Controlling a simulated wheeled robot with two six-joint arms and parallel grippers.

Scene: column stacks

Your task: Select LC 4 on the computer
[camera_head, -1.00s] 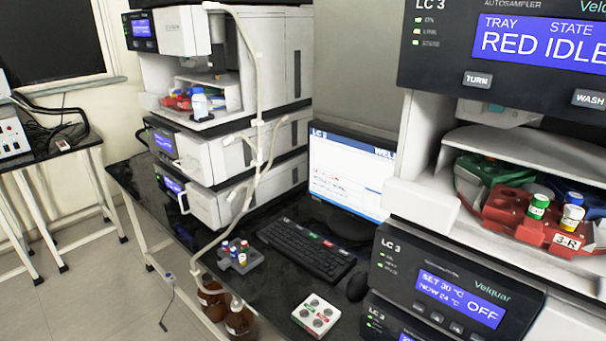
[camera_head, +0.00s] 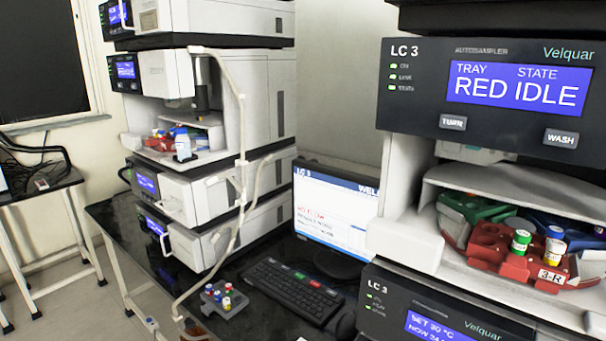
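The computer monitor (camera_head: 334,212) stands on the black bench between two instrument stacks. Its screen shows "LC 3" at the top left, and its right edge is hidden by the right stack. Neither of my grippers is in view.
The right stack is labelled LC 3; its autosampler panel (camera_head: 489,95) reads "TRAY RED, STATE IDLE". Its open bay holds a red tray (camera_head: 494,244) with vials. The left stack (camera_head: 200,190) has tubing down its front. A grey vial rack (camera_head: 222,301) sits left of the keyboard.

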